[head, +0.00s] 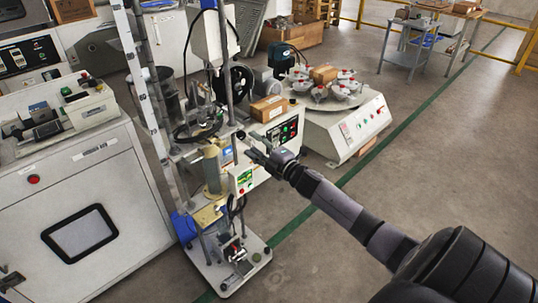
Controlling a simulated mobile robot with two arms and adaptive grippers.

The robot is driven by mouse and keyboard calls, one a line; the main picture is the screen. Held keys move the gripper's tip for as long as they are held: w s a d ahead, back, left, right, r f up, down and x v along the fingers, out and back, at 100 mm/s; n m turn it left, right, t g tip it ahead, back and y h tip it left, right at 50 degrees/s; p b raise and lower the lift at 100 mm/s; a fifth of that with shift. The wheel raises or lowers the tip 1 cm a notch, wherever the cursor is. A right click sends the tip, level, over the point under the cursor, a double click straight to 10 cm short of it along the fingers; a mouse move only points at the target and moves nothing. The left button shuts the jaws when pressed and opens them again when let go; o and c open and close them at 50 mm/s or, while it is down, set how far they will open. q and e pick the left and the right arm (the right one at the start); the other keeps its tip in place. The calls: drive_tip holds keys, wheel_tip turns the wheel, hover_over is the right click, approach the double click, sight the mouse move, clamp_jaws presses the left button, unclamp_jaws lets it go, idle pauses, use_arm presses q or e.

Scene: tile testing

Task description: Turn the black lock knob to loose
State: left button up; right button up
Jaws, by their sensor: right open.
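My right arm comes in from the lower right, and my right gripper (254,149) is open beside the column of the tall testing stand (228,60). A small dark knob-like part (240,135) sits on the stand just up and left of the fingertips; it looks like the black lock knob, but it is too small to be sure. I cannot tell whether the fingers touch it or which way it is turned. My left gripper is not in view.
A control box with buttons (283,131) stands right behind the gripper, with a cardboard box (269,108) on top. A white cabinet (85,190) fills the left. A round-table machine (345,122) stands behind at the right. The floor (440,150) on the right is clear.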

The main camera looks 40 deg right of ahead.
drive_tip(key=s, duration=0.7)
drive_tip(key=shift+s+d, duration=0.25)
drive_tip(key=shift+s, duration=0.15)
drive_tip(key=shift+f, duration=0.2)
